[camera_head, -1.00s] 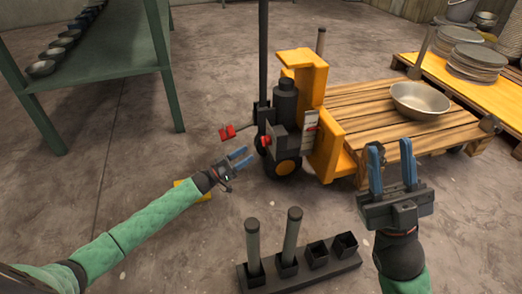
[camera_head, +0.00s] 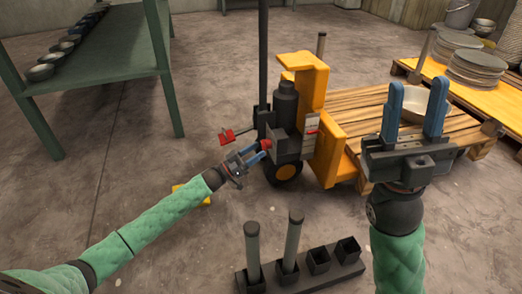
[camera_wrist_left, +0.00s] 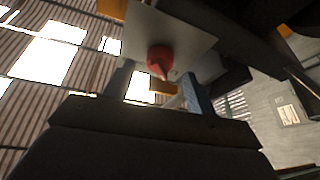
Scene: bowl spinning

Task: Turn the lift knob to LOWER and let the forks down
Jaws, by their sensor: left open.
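The red lift knob (camera_head: 266,144) sits on the side of the yellow and dark pallet truck (camera_head: 311,88). In the left wrist view the knob (camera_wrist_left: 160,59) stands on a pale plate, its pointed end downward in the picture. My left gripper (camera_head: 256,151) is open, with its blue fingertips at the knob, one on each side in the wrist view; I cannot tell whether they touch it. No LOWER marking is readable. The forks are hidden under the wooden pallet (camera_head: 361,99). My right gripper (camera_head: 415,85) is open and empty, in front of the pallet in the picture.
A metal bowl (camera_head: 412,97) on the pallet is partly hidden by my right gripper. A red lever (camera_head: 227,136) sticks out left of the knob. A dark rack (camera_head: 345,268) with two upright posts stands in front. A green table (camera_head: 113,55) is at left.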

